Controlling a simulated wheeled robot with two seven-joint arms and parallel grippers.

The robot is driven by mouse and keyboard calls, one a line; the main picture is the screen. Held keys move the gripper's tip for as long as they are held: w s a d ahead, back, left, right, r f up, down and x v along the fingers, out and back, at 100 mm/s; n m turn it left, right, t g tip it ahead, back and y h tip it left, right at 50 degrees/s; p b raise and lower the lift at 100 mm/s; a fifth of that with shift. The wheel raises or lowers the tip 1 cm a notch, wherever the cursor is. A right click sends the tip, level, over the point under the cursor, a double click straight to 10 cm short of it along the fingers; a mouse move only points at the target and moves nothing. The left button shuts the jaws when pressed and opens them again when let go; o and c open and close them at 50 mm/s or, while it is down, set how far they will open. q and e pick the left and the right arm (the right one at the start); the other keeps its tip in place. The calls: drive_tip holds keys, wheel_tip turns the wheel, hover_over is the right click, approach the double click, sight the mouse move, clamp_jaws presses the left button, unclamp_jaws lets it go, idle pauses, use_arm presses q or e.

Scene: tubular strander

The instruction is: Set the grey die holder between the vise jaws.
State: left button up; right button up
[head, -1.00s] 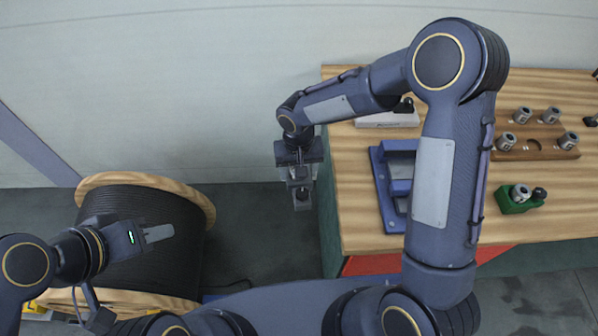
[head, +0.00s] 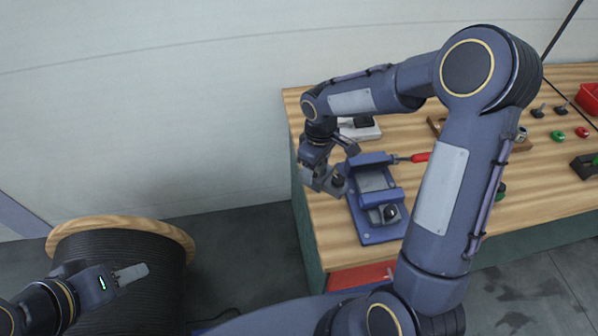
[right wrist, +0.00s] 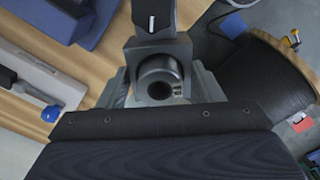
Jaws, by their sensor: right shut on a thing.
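The grey die holder (right wrist: 158,76) is a block with a round bore. It shows in the right wrist view, held between the fingers of my right gripper (right wrist: 160,92). In the head view my right gripper (head: 334,182) is shut over the bench's left part, just left of the blue vise (head: 365,229). The die holder is mostly hidden there by the gripper. The vise jaws are apart, with a bare grey gap (head: 373,179) between them. My left gripper (head: 130,274) is over the black cable reel, its finger gap not visible.
A red bin (head: 588,98) is at the far right. The cable reel (head: 125,235) stands on the floor at left.

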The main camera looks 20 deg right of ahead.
drive_tip(key=s+d+r+n+p, duration=0.1)
drive_tip(key=s+d+r+n, duration=0.1)
drive_tip(key=d+r+n, duration=0.2)
drive_tip(key=s+d+r+n+p, duration=0.1)
drive_tip(key=d+n, duration=0.4)
drive_tip(key=d, duration=0.5)
drive_tip(key=shift+s+r+p, duration=0.35)
drive_tip(key=shift+s+r, duration=0.25)
drive_tip(key=shift+r, duration=0.75)
drive_tip(key=shift+d, duration=0.1)
drive_tip(key=shift+f+b, duration=3.45)
drive_tip(key=shift+f, duration=1.2)
drive_tip(key=o, duration=1.2)
drive_tip(key=shift+o, duration=0.6)
drive_tip(key=shift+s+f, duration=0.1)
drive_tip(key=shift+f, duration=0.05)
